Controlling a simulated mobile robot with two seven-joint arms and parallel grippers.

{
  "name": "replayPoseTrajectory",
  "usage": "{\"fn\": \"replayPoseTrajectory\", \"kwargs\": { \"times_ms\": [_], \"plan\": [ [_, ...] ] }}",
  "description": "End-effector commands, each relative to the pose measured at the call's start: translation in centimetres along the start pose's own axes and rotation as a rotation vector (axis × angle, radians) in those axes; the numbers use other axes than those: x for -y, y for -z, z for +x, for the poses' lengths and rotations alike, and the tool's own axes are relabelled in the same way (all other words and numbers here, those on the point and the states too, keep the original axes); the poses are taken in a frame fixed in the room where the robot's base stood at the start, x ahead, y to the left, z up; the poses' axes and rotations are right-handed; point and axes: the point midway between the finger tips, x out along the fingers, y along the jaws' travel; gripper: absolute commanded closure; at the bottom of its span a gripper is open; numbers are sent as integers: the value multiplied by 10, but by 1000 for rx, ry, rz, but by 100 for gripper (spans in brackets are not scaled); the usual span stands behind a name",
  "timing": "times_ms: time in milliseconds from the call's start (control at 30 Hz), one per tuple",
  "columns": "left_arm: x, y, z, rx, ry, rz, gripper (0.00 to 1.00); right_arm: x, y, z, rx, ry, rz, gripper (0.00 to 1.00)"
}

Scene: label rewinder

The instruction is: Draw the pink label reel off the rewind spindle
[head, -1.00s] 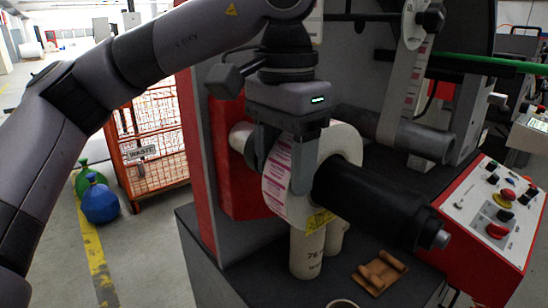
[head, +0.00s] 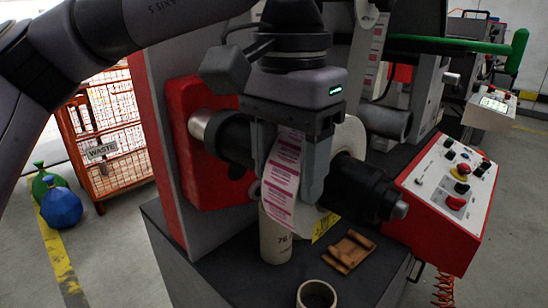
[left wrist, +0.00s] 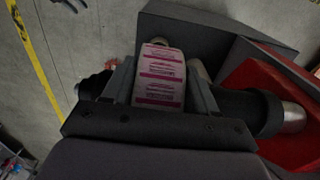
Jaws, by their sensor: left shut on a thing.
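The pink label reel (head: 283,172), white with pink printed bands, is still around the black rewind spindle (head: 365,190). Black spindle shows on both sides of it. The spindle's silver base end (head: 200,124) meets the red housing, and its free end points right. My left gripper (head: 290,180) is shut on the reel from above, one finger on each side. In the left wrist view the reel (left wrist: 160,80) sits between the fingers of the gripper (left wrist: 161,88), with spindle (left wrist: 245,108) on either side. My right gripper is not in view.
Below the reel, a pale core tube (head: 275,238) stands on the dark bench, near a brown cradle (head: 347,251) and a pale ring (head: 317,293). A red control box (head: 450,185) stands close right of the spindle tip. An orange waste cage (head: 105,140) is at left.

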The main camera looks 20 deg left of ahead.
Motion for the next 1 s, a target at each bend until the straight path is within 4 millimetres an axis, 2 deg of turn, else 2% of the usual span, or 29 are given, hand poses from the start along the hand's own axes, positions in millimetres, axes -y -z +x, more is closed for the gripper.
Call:
{"fn": "replayPoseTrajectory", "kwargs": {
  "times_ms": [1000],
  "plan": [
    [-74, 0, -2, -6, -1, 1, 100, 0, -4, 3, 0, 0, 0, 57]
  ]
}}
